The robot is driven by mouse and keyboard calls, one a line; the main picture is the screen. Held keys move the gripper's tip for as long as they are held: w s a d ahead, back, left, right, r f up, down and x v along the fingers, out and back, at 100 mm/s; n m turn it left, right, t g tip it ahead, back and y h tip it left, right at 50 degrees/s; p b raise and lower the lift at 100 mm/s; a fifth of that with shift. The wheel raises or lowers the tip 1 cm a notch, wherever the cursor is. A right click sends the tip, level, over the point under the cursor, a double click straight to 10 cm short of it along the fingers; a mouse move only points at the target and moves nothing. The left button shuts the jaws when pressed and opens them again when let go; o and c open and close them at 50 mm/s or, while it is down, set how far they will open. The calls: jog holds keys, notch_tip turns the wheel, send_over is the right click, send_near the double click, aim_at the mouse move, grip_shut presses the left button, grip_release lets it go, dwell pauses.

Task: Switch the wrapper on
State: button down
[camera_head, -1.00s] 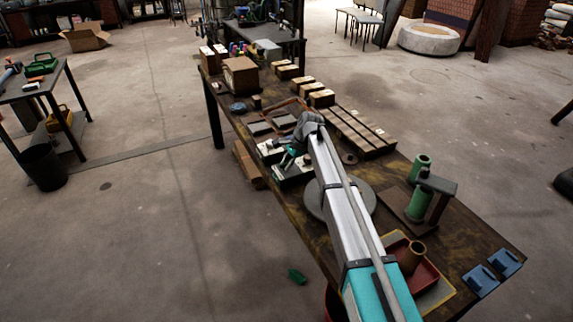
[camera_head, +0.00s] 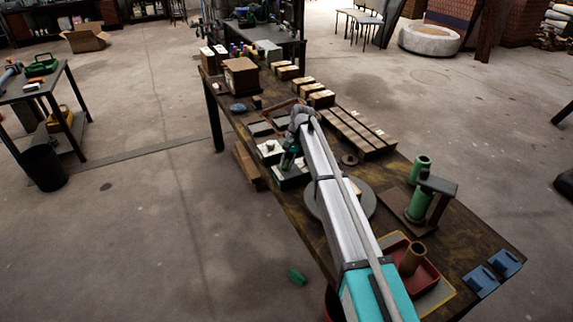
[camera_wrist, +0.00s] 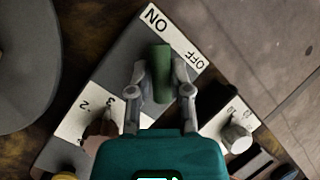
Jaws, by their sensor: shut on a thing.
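The wrapper's control box (camera_wrist: 125,72) is dark grey, with a white strip marked ON at its left end and OFF at its right, seen in the wrist view. It also shows in the head view (camera_head: 292,181) near the table's left edge. A green lever grip (camera_wrist: 162,62) stands by the strip. My gripper (camera_wrist: 161,82) is shut on this grip, one finger on each side; in the head view it is over the box (camera_head: 289,160). The fingers hide the lever's base, and I cannot tell which marking it points to.
A numbered dial panel (camera_wrist: 75,122) lies left of my fingers. A second box with a pale knob (camera_wrist: 237,138) is close on the right. A grey round plate (camera_head: 367,201) lies under my arm. Wooden blocks (camera_head: 322,98) and a slatted wooden piece (camera_head: 360,136) stand behind.

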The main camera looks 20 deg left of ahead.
dwell(0.4)
jog(key=c, duration=0.5)
grip_release()
jog(key=shift+c, duration=0.2)
